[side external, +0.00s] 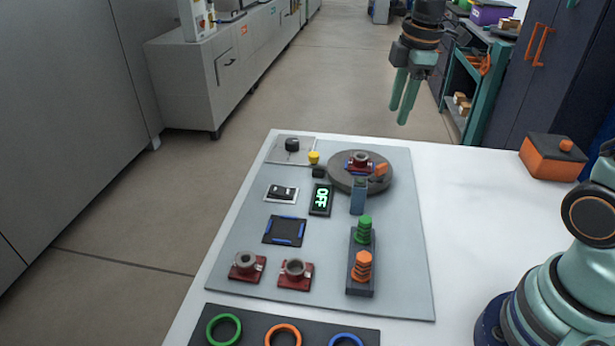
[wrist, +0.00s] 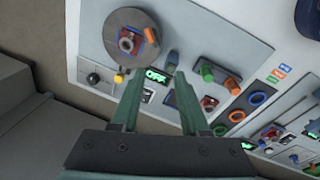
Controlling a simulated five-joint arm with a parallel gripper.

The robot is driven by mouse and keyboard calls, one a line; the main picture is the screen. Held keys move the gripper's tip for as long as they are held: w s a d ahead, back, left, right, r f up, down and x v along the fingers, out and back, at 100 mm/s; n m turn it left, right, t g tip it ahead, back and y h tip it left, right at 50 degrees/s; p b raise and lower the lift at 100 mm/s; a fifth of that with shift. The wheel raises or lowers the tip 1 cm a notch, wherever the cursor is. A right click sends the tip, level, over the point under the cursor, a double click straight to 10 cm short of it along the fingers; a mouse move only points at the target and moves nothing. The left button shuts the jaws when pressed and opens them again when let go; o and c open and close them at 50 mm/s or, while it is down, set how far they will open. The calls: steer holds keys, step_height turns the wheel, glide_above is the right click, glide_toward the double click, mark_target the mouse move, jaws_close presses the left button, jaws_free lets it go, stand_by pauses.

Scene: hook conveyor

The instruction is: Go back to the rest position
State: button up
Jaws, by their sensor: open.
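My gripper (side external: 399,116) is raised high above the far edge of the white table (side external: 470,215), at upper right in the side view. Its two green fingers point down, apart from each other and with nothing between them. In the wrist view my gripper (wrist: 161,67) also shows open and empty, with the grey panel (wrist: 210,50) well beyond the fingertips. No finger touches anything on the panel.
The grey panel carries a round turntable (side external: 345,183) with a red part (side external: 360,161), a display (side external: 320,200) reading OFF, and green (side external: 364,229) and orange (side external: 362,266) stepped pieces. An orange-and-black box (side external: 552,158) stands at right. Air around my gripper is clear.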

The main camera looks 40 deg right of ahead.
steer(key=s+a+m+t, duration=0.3)
steer(key=s+a+m, duration=0.2)
steer(key=s+m, duration=0.5)
steer(key=r+m, duration=0.1)
steer(key=m, duration=0.1)
steer(key=shift+s+m+t, duration=0.3)
steer(key=shift+s+t, duration=0.05)
steer(key=shift+t, duration=0.05)
